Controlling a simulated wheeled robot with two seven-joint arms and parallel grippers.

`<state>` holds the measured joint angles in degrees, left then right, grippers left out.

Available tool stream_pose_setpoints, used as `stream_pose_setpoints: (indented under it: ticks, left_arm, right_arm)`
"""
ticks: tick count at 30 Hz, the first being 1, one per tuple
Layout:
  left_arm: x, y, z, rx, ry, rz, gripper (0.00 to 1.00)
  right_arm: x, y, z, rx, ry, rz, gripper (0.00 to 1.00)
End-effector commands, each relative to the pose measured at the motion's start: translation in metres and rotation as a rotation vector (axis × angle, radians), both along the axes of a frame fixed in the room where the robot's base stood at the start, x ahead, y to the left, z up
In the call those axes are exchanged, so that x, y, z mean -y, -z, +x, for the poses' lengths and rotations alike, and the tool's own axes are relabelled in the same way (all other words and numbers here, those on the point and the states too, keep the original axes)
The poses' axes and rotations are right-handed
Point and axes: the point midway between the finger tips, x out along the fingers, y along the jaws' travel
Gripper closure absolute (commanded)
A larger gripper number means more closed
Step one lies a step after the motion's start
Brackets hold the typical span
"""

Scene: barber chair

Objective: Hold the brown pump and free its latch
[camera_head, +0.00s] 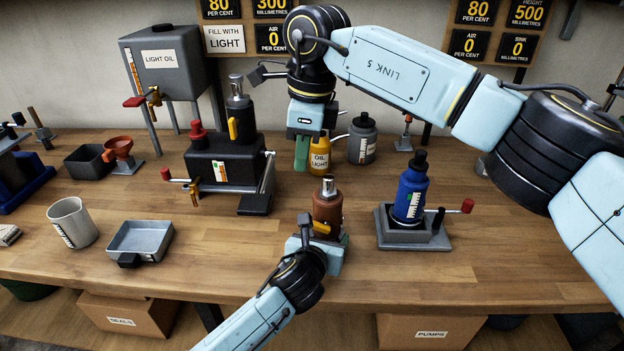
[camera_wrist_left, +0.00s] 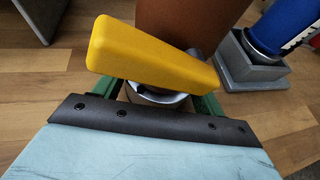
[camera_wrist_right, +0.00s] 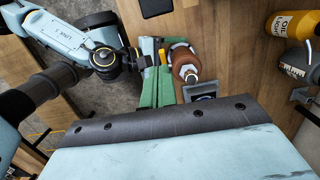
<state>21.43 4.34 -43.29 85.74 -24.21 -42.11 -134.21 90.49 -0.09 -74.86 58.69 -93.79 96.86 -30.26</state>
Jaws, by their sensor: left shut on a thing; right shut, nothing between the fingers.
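The brown pump (camera_head: 328,208) stands upright near the front middle of the bench, with a silver top. Its yellow latch (camera_head: 320,227) sticks out low on the near side; it fills much of the left wrist view (camera_wrist_left: 150,55), with the brown body (camera_wrist_left: 190,22) behind it. My left gripper (camera_head: 331,240) is shut on the pump's lower part, its green fingers mostly hidden below the latch. My right gripper (camera_head: 302,153) is shut and empty, fingers pointing down, above and behind the pump. The right wrist view shows the pump (camera_wrist_right: 182,57) from above, beside green fingers.
A blue pump (camera_head: 410,195) stands in a grey holder with a red-knobbed lever to the right. A black pump (camera_head: 241,115) stands on a dark block at the left. A yellow oil bottle (camera_head: 319,157) is behind my right gripper. A grey tray (camera_head: 140,238) lies left.

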Motion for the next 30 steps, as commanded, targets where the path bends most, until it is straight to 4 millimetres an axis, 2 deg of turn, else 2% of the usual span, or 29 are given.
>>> stream_pose_setpoints:
  ticks: [3,7,20,26,30]
  left_arm:
    - [0.0,-0.003,0.001,0.006,0.0,-0.002,0.92]
    - [0.0,-0.003,0.001,0.006,0.0,-0.002,0.92]
    - [0.0,-0.003,0.001,0.006,0.0,-0.002,0.92]
    - [0.0,-0.003,0.001,0.006,-0.001,-0.002,0.92]
    - [0.0,-0.003,0.001,0.006,-0.001,-0.001,0.92]
  right_arm:
    - [-0.007,-0.017,0.0,0.001,0.0,0.0,1.0]
    - [-0.01,-0.026,0.0,0.0,-0.001,0.0,1.0]
    - [-0.011,-0.028,0.0,-0.001,0.0,0.0,1.0]
    - [-0.008,-0.024,0.0,-0.015,0.048,0.011,0.75]
    - [0.0,-0.014,-0.001,-0.055,0.208,0.044,0.57]
